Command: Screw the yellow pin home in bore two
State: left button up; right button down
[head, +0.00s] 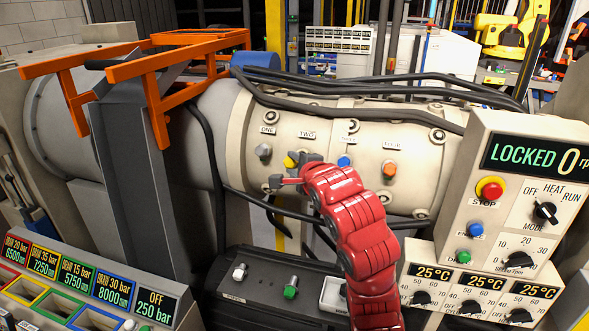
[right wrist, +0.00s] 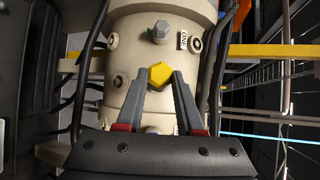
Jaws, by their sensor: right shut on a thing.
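The yellow pin (head: 289,161) sits at the bore under the label TWO on the cream barrel (head: 300,125). Its yellow hex head (right wrist: 160,74) shows clearly in the right wrist view; how deep its shank sits is hidden. My right gripper (head: 296,166), on the red arm, is shut on the pin, with its grey fingers (right wrist: 161,80) on either side of the head. My left gripper is not in view.
A grey pin (head: 263,151) stands at bore one, a blue pin (head: 344,161) and an orange pin (head: 389,169) further right. Black hoses (head: 400,85) cross the barrel. The control box (head: 477,140) reads LOCKED 0. A dark tray (head: 260,287) below holds a green pin (head: 291,288).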

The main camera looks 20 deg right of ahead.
jog(key=shift+f+b, duration=0.1)
jog(key=shift+b, duration=0.25)
jog(key=shift+w+d+f+b, duration=0.3)
jog(key=shift+w+d, duration=0.2)
jog(key=shift+w, duration=0.2)
jog(key=shift+w+d+f+b, duration=0.25)
jog(key=shift+w+d, duration=0.2)
jog(key=shift+w, duration=0.3)
jog(key=shift+w+d+f+b, duration=0.2)
jog(key=shift+w+d+f, duration=0.1)
jog(key=shift+w+d, duration=0.3)
jog(key=shift+w+a, duration=0.1)
jog(key=shift+b, duration=0.4)
jog(key=shift+w+d+f+b, duration=0.3)
jog(key=shift+w+d, duration=0.25)
jog(key=shift+w, duration=0.3)
jog(key=shift+w+d+f+b, duration=0.2)
jog(key=shift+w+d+f, duration=0.3)
jog(key=shift+w, duration=0.3)
jog(key=shift+r, duration=0.1)
